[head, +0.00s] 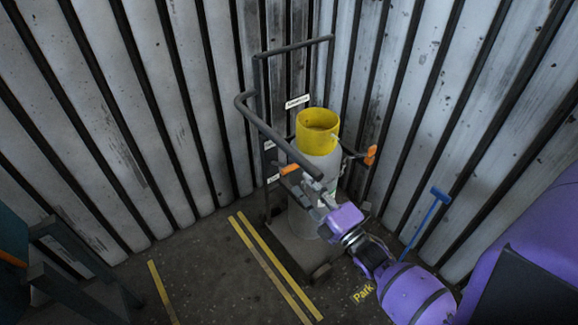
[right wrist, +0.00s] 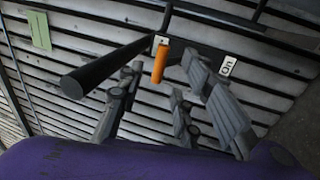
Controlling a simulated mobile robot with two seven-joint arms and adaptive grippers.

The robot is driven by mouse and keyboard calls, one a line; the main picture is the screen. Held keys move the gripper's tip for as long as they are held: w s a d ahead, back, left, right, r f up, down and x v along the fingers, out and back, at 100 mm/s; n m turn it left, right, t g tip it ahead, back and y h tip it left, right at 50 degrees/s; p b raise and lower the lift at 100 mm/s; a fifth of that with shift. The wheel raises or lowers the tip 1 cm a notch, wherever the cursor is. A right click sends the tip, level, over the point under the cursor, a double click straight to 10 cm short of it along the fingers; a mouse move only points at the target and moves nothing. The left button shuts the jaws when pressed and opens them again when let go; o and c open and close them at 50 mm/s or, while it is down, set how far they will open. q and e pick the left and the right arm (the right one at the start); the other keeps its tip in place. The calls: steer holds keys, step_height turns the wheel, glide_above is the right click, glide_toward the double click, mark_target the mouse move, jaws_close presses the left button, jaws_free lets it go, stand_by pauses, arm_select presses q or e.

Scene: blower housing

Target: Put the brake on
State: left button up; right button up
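A trolley with a dark tubular frame (head: 257,85) stands in the corner, holding a grey cylinder with a yellow top (head: 317,130). An orange lever (head: 288,168) sticks out on its left side, and another orange part (head: 370,155) on its right. In the right wrist view an orange lever (right wrist: 160,64) hangs from a dark plate, with an "On" label (right wrist: 228,67) to its right. My right gripper (head: 315,190) is at the trolley's front, near the left lever. Its fingers (right wrist: 163,80) are apart, with the lever showing between their tips; contact cannot be told. My left gripper is out of view.
The trolley's dark handle bar (head: 270,133) reaches forward above my gripper, and its end (right wrist: 75,86) is close in the wrist view. Corrugated walls close in behind. Yellow floor lines (head: 262,255) and a "Park" marking (head: 363,292) lie in front. A blue T-shaped handle (head: 425,220) stands right.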

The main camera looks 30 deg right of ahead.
mark_target(294, 164)
steer(key=x, duration=0.7)
steer(key=shift+w+p, duration=0.2)
steer(key=shift+p, duration=0.2)
steer(key=shift+c, duration=0.2)
jaws_close()
steer(key=shift+f, duration=0.1)
